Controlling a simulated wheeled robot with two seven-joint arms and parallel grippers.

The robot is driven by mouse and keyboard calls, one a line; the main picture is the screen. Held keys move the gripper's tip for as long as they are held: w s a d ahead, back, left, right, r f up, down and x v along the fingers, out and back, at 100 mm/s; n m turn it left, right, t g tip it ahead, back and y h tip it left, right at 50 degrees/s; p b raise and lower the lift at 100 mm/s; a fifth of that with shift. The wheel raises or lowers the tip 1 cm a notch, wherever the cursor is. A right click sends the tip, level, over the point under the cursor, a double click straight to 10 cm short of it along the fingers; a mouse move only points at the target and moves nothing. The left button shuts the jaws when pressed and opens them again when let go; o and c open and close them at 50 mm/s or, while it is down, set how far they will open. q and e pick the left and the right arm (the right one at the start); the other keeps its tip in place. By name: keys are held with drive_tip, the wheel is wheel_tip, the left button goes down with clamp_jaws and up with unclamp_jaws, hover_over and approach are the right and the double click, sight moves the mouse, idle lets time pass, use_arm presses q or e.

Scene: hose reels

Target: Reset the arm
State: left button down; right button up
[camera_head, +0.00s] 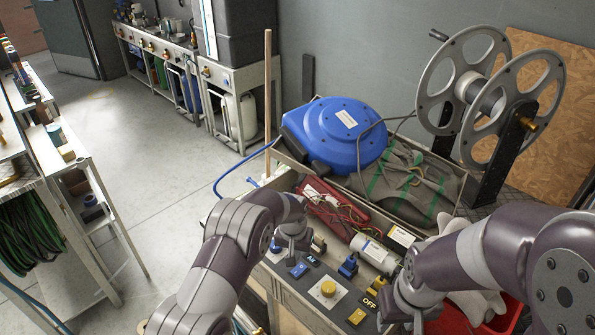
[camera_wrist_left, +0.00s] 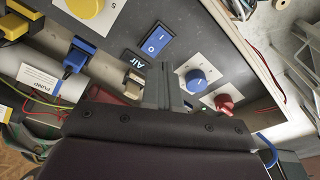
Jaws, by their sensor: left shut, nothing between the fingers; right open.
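My left gripper (camera_head: 291,252) is shut and empty above the control panel (camera_head: 290,292). In the left wrist view its closed fingers (camera_wrist_left: 166,88) hover between the blue rocker switch (camera_wrist_left: 157,40) and the blue knob (camera_wrist_left: 197,80); I cannot tell whether they touch the panel. A red knob (camera_wrist_left: 224,102) sits beside the blue knob. In the head view the blue rocker switch (camera_head: 299,270) lies next to the AIR label, with a yellow knob (camera_head: 328,288) to its right. My right gripper (camera_head: 398,325) is open at the panel's right end, its fingers partly hidden by the wrist.
Behind the panel are a white pump cylinder (camera_head: 375,252), a blue hose reel (camera_head: 335,130) and a large grey reel (camera_head: 490,95). A red crate (camera_head: 485,320) stands at the lower right. A shelf rack (camera_head: 75,185) is at left. The floor between is clear.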

use_arm(q)
drive_tip(key=s+a+r+n, duration=0.1)
drive_tip(key=s+a+r, duration=0.85)
drive_tip(key=r, duration=0.25)
drive_tip(key=s+a+r, duration=0.2)
drive_tip(key=s+a, duration=0.1)
drive_tip(key=s, duration=0.3)
drive_tip(key=s+a+r+n, duration=0.1)
drive_tip(key=s+a+r, duration=0.1)
drive_tip(key=s, duration=0.5)
drive_tip(key=s+a+r, duration=0.1)
drive_tip(key=s+a, duration=0.2)
drive_tip(key=s, duration=0.3)
drive_tip(key=shift+s+a+r+n, duration=0.4)
